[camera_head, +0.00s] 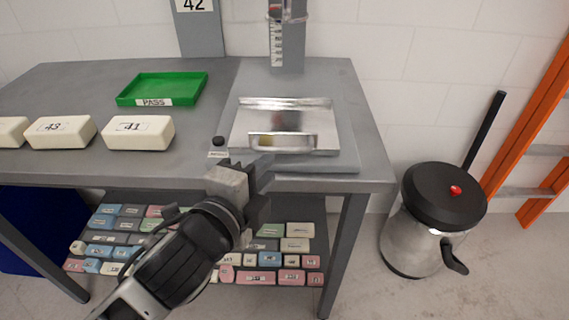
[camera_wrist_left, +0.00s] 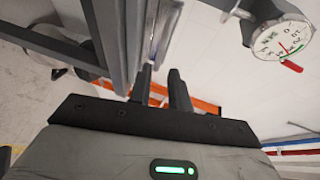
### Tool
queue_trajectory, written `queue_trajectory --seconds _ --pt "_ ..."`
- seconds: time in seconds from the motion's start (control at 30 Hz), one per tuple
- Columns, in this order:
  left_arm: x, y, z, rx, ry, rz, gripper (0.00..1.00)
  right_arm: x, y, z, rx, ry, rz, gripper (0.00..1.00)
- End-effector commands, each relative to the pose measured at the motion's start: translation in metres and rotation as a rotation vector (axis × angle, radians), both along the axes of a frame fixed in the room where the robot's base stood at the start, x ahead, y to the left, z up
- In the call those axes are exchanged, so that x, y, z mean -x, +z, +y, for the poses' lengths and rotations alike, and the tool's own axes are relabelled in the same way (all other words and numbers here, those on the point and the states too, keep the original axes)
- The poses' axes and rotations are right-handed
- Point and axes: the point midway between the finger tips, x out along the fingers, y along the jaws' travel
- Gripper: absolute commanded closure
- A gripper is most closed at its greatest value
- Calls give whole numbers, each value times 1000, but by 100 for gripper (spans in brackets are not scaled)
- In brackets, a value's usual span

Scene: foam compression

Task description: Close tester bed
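The tester bed (camera_head: 285,109) is a shiny metal tray with a raised front handle (camera_head: 283,142), on a grey base plate at the right of the bench. It looks pulled forward from the tester column (camera_head: 290,45). My left gripper (camera_head: 264,172) is just in front of the bench edge, below and left of the handle, apart from it. In the left wrist view its two dark fingers (camera_wrist_left: 161,88) stand apart with a gap and nothing between them. A metal edge (camera_wrist_left: 163,35), possibly the bed, lies beyond the fingertips. My right gripper is not in view.
Several white foam blocks (camera_head: 138,133) and a green PASS tray (camera_head: 162,88) are on the bench's left. A small black knob (camera_head: 218,141) sits left of the bed. A lower shelf holds coloured blocks (camera_head: 264,277). A bin (camera_head: 432,220) stands right. A dial gauge (camera_wrist_left: 278,42) shows above.

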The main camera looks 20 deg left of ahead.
Motion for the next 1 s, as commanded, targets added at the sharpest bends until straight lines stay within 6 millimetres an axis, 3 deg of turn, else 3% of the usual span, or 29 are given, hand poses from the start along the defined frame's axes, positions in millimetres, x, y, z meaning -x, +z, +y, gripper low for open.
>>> queue_trajectory --seconds 0.03,0.2,0.27,0.5,0.87,0.9,0.97,1.0 --pt "-6 -6 -2 1 -4 -8 81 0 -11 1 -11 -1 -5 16" --pt "-33 -10 -5 1 -2 -5 81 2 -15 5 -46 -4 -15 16" --pt "-45 -7 -6 -1 -1 1 81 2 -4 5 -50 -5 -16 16" --pt "-75 -13 -10 0 -2 1 81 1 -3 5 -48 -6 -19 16" --pt "-81 -15 -10 0 -2 1 81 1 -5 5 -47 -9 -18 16" --pt "-81 -15 -10 0 -2 1 84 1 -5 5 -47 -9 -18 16" --pt "-81 -15 -10 0 -2 1 100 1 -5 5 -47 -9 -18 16" --pt "-81 -15 -10 0 -2 1 100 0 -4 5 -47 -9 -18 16"
